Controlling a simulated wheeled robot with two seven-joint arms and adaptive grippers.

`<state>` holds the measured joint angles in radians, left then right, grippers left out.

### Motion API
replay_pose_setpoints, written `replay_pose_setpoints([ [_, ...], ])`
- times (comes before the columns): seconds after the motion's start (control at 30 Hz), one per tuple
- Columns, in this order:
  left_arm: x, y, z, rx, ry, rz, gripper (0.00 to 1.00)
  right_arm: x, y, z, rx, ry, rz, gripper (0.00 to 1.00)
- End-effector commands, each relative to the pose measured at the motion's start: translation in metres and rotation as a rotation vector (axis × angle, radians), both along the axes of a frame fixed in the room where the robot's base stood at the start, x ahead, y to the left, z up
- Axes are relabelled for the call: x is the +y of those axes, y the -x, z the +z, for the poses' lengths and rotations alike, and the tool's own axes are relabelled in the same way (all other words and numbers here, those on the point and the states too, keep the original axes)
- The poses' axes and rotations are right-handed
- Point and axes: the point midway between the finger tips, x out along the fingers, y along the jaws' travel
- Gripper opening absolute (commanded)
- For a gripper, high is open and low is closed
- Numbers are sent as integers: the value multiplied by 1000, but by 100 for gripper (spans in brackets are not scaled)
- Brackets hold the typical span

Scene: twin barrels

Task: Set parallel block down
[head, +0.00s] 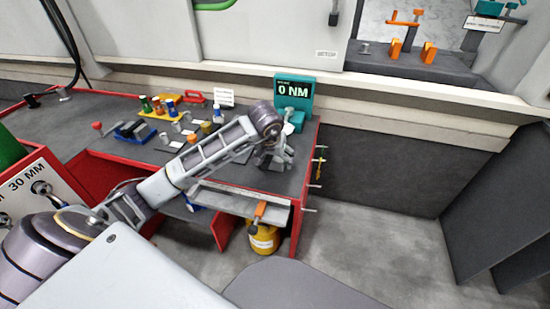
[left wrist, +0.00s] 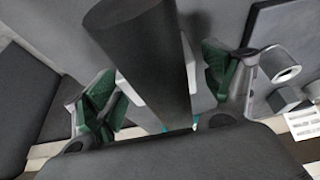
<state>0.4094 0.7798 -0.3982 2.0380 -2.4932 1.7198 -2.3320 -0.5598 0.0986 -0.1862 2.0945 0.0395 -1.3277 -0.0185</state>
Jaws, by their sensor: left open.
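My left gripper (head: 278,158) is over the right end of the red-edged bench (head: 105,118), in front of the teal gauge. In the left wrist view its two green-padded fingers stand apart. A dark grey, bar-like piece (left wrist: 145,50) shows between them, with a visible gap to the right finger. I cannot tell whether it is the parallel block. Small grey metal pieces (head: 176,144) lie on the bench left of my arm, too small to tell apart. My right gripper is not in view.
Coloured tools stand in a yellow holder (head: 160,110) at the back. A yellow canister (head: 263,239) stands below the bench.

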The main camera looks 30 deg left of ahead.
Motion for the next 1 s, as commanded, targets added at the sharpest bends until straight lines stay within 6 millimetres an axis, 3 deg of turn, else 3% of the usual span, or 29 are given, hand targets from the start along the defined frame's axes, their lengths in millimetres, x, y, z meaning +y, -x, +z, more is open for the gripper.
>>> replay_pose_setpoints([
  [0.33, 0, 0, 2, 1, 2, 1, 84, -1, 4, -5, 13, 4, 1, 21],
  [0.47, 0, 3, 12, -3, -2, 0, 84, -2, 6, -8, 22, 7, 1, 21],
  [1.0, -7, 31, 82, -3, -2, 0, 84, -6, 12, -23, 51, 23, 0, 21],
])
